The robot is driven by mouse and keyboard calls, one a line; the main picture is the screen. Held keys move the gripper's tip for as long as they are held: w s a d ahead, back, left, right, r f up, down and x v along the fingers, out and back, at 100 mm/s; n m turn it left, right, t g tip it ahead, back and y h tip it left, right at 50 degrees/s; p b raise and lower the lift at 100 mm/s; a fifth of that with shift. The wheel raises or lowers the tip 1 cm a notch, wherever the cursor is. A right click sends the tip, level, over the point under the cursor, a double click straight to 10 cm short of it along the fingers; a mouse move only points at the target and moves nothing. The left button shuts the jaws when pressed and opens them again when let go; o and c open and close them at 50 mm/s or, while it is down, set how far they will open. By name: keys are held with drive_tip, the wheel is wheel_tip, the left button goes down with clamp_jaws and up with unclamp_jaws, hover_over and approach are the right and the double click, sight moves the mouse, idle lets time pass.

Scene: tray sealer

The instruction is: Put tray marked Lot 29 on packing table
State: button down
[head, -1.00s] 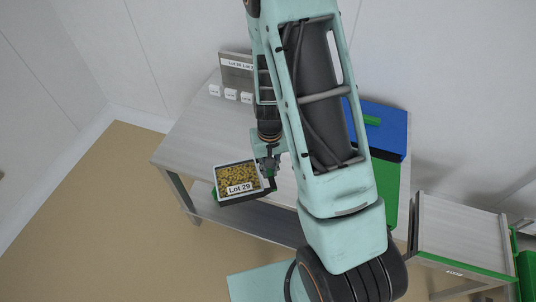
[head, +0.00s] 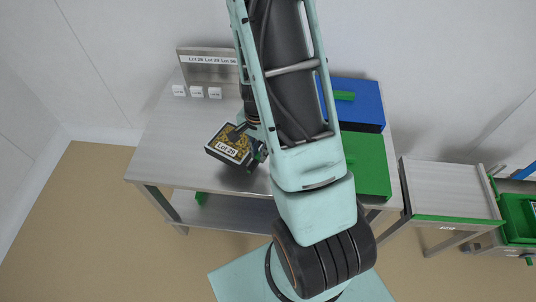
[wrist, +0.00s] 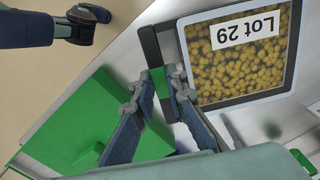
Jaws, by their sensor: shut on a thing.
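The tray marked Lot 29 (head: 230,147) is dark-rimmed, filled with yellowish round pieces, with a white label. My gripper (head: 259,150) is shut on its handle side and holds it over the front part of a steel table (head: 165,150). In the wrist view, the tray (wrist: 291,84) fills the upper right, and my gripper (wrist: 165,85) closes on its green and black handle (wrist: 155,135). I cannot tell whether the tray touches the tabletop. The frames do not clearly show whether this table is the packing table.
A sign panel (head: 208,67) with lot labels stands at the table's back left, with several small white cards before it. A blue box (head: 358,105) and a green box (head: 368,165) stand at the right. A lower steel stand (head: 445,188) is further right. The table's left is clear.

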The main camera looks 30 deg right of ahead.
drive_tip(key=shift+s+d+f+m+b, duration=0.2)
drive_tip(key=shift+d+f+m+b, duration=0.2)
drive_tip(key=shift+f+m+b, duration=0.55)
drive_tip(key=shift+s+d+f+m+b, duration=0.15)
drive_tip(key=shift+d+f+m+b, duration=0.3)
drive_tip(key=shift+f+b, duration=1)
drive_tip(key=shift+s+d+f+m+b, duration=0.2)
drive_tip(key=shift+d+f+m+b, duration=0.2)
drive_tip(key=shift+f+m+b, duration=0.75)
drive_tip(key=shift+f+n, duration=0.3)
drive_tip(key=shift+n, duration=0.15)
drive_tip(key=c, duration=1.8)
unclamp_jaws()
drive_tip(key=shift+c, duration=0.2)
drive_tip(key=c, duration=0.3)
drive_tip(key=shift+c, duration=0.2)
wheel_tip(320, 180, up, 7)
drive_tip(key=p, duration=0.5)
drive_tip(key=shift+p, duration=0.4)
